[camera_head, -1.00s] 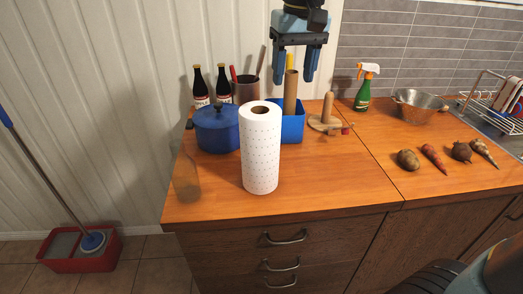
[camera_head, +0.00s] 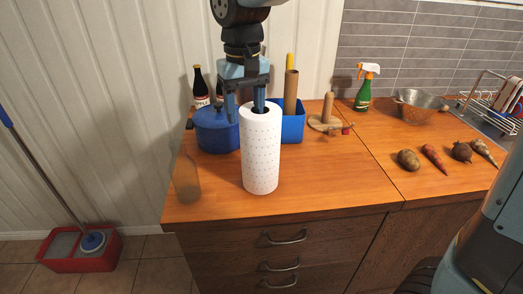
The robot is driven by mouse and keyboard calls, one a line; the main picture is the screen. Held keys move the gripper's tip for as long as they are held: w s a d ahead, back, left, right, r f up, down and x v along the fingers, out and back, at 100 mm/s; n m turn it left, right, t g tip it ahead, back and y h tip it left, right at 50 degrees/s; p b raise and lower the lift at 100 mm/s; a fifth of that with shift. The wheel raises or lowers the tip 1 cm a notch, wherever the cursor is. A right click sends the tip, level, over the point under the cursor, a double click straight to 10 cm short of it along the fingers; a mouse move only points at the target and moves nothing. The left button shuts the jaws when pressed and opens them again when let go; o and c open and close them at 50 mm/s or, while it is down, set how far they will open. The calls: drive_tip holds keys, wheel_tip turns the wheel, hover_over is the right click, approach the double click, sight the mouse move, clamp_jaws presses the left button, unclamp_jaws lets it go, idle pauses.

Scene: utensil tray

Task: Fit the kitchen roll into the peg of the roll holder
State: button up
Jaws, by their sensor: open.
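The white dotted kitchen roll (camera_head: 260,155) stands upright near the counter's front edge. My gripper (camera_head: 245,108) is open and points down at the top of the roll. Its right finger appears over or in the roll's centre hole, and its left finger hangs to the left of the roll; I cannot tell how deep they reach. The roll holder (camera_head: 327,118), a wooden disc base with an upright peg, stands further back to the right. Its peg is bare.
A blue pot (camera_head: 216,132) is close behind the roll on the left, and a blue bin (camera_head: 292,128) with a cardboard tube is behind it. A clear glass-like object (camera_head: 187,180) is at front left. A spray bottle (camera_head: 363,90), colander (camera_head: 416,106) and vegetables (camera_head: 434,156) are to the right.

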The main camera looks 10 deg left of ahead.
sight(248, 130)
drive_tip(key=shift+s+d+f, duration=0.1)
drive_tip(key=shift+f, duration=1.35)
drive_tip(key=shift+d+f, duration=0.1)
drive_tip(key=shift+f, duration=1.35)
clamp_jaws()
